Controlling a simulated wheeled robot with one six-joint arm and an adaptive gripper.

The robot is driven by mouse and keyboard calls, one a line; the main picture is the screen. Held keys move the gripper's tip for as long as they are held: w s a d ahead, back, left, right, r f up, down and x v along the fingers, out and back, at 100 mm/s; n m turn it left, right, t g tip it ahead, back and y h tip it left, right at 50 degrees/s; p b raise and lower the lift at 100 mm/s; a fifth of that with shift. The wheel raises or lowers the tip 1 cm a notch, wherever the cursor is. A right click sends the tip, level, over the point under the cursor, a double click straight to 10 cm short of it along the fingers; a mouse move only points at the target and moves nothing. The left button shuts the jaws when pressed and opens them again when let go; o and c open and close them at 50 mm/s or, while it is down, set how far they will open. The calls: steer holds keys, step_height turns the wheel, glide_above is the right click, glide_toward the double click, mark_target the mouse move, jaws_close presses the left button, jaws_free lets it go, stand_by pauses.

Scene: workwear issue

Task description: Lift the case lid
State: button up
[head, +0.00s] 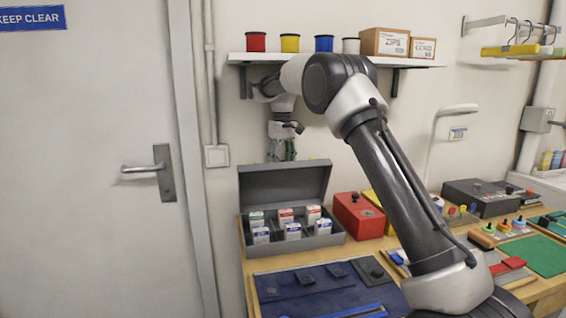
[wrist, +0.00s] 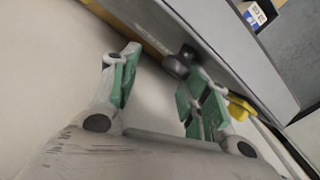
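The grey case (head: 328,241) stands on the bench with its lid (head: 284,182) raised, leaning upright at the back. Several small white, red, blue and green boxes sit inside the case. My gripper (head: 282,156) points down at the lid's upper edge. In the wrist view my gripper (wrist: 163,63) has its two green-padded fingers spread apart. A dark round knob (wrist: 179,64) shows at the grey lid (wrist: 205,35), close to the right finger. Nothing is clearly held; whether a finger touches the lid or knob I cannot tell.
A red case (head: 357,215) stands right of the grey case. Blue folded workwear (head: 320,290) lies in front. A wall shelf (head: 410,63) with spools and cartons is above my gripper. A closed door (head: 90,170) is at left.

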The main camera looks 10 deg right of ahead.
steer(key=shift+a, duration=0.1)
steer(key=s+f, duration=0.5)
steer(key=s, duration=0.4)
steer(key=s+f, duration=0.6)
steer(key=s, duration=0.4)
step_height(320, 180, up, 8)
steer(key=r, duration=0.1)
steer(key=s+d+f, duration=0.1)
steer(key=s+d, duration=0.1)
steer(key=s, duration=0.4)
steer(key=s+d+f+m+t, duration=0.1)
steer(key=s+d, duration=0.2)
steer(key=s, duration=0.4)
steer(key=shift+s+f+y, duration=0.15)
steer(key=shift+f+y, duration=0.2)
steer(key=shift+y, duration=0.05)
steer(key=shift+d, duration=0.1)
